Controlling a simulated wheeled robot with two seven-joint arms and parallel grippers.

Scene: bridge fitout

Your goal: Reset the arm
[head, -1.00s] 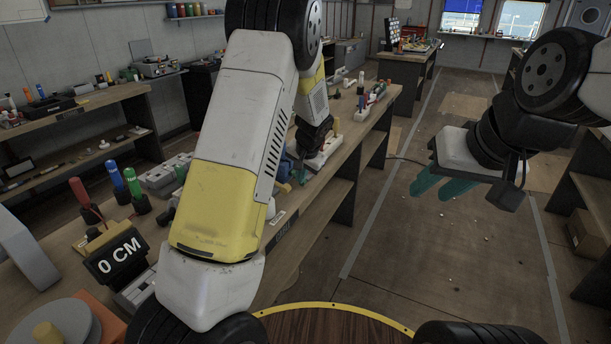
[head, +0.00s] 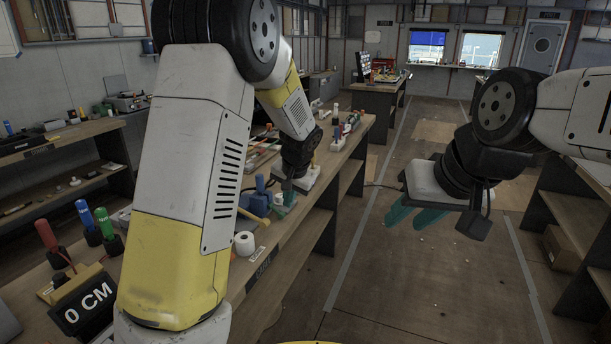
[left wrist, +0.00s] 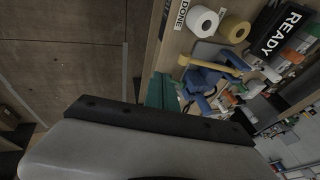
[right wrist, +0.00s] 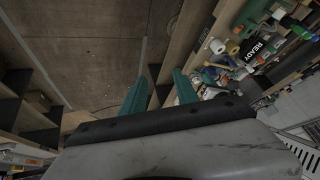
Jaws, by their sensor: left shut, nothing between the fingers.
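My left gripper (head: 285,193) hangs from my left arm over the long workbench (head: 285,245), beside a blue tool with a yellow handle (head: 254,203). Its teal fingers are together with nothing between them. The left wrist view shows the fingers (left wrist: 164,92) close to the blue tool (left wrist: 205,80); I cannot tell whether they touch it. My right gripper (head: 417,212) is held over the open floor to the right of the bench. Its two teal fingers are apart and empty, as the right wrist view also shows (right wrist: 160,92).
A white roll (head: 244,243) stands near the bench edge. A READY sign (left wrist: 280,25) lies past the rolls. The floor aisle (head: 400,280) is clear.

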